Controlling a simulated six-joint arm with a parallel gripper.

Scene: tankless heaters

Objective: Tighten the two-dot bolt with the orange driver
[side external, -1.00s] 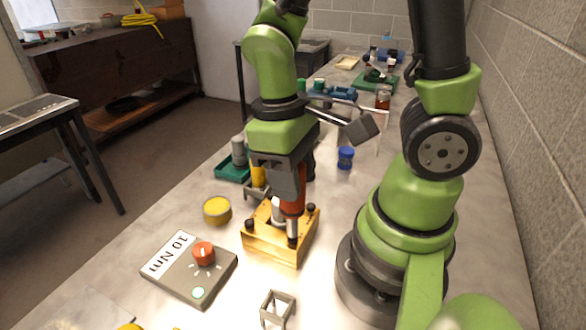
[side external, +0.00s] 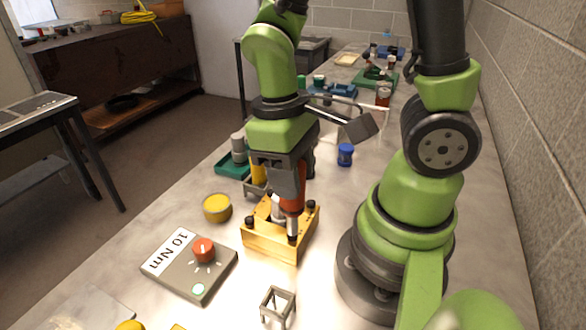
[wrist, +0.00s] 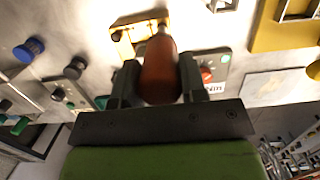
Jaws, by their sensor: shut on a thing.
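My gripper (side external: 287,182) is shut on the orange driver (side external: 294,203), which points down over the front part of the yellow block (side external: 268,244). In the wrist view the orange handle (wrist: 160,72) sits between the two dark fingers of my gripper (wrist: 159,84). The driver's metal tip is at a bolt position near the block's front corner; I cannot tell if it is seated. Dark bolt heads show at the block's left corner (side external: 249,220) and right corner (side external: 311,206). Dot marks are too small to read, so I cannot tell which bolt is two-dot.
A grey box (side external: 216,277) marked 10 Nm, with a red knob (side external: 204,248) and lit green button, lies front left. A yellow round tin (side external: 217,208), an empty grey stand (side external: 278,305), a green tray (side external: 232,171) and a blue jar (side external: 345,155) stand around the block.

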